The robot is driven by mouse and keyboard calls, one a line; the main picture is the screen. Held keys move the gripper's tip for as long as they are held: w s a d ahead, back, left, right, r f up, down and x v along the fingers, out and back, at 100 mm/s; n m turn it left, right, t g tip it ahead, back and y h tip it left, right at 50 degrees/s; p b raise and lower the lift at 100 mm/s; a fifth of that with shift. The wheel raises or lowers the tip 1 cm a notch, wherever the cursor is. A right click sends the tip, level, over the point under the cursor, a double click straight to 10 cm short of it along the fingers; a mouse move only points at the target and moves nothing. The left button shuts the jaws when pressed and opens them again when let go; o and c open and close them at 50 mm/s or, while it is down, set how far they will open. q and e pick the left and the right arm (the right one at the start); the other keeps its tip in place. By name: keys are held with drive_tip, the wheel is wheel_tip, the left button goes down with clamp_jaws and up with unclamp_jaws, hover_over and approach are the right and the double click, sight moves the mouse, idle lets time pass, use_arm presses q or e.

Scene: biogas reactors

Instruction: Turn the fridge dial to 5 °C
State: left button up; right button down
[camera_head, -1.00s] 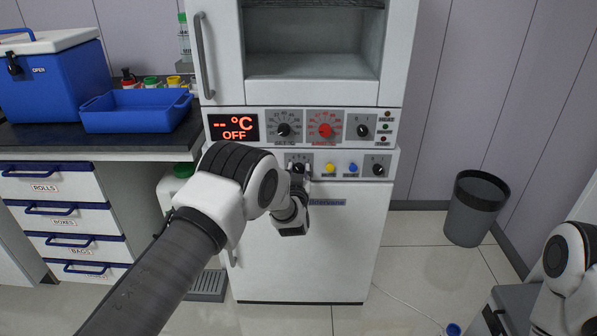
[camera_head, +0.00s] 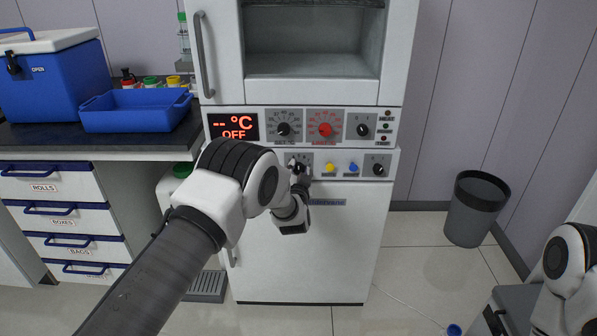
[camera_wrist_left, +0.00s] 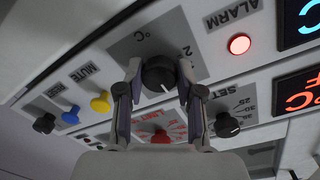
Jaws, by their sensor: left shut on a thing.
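The fridge dial (camera_wrist_left: 158,76) is a round black knob on a grey plate marked "°C", with a "2" visible beside it. Its white pointer line shows on the knob in the left wrist view. My left gripper (camera_wrist_left: 160,70) has one finger on each side of the knob and is shut on it. In the head view my left gripper (camera_head: 299,170) is at the lower control strip and covers most of this dial. I cannot read the exact setting. My right gripper is out of view; only part of that arm shows at the right edge.
A yellow button (camera_wrist_left: 101,102) and a blue button (camera_wrist_left: 71,115) sit beside the dial, with another black knob (camera_wrist_left: 43,123) beyond. A red alarm lamp (camera_wrist_left: 239,44) is lit. The upper display (camera_head: 234,127) reads "-- °C OFF". A bin (camera_head: 475,210) stands right.

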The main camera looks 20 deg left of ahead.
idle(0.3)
use_arm(q)
drive_tip(key=o, duration=1.2)
drive_tip(key=shift+c, duration=0.2)
drive_tip(key=v, duration=1.2)
drive_tip(key=shift+f, duration=0.15)
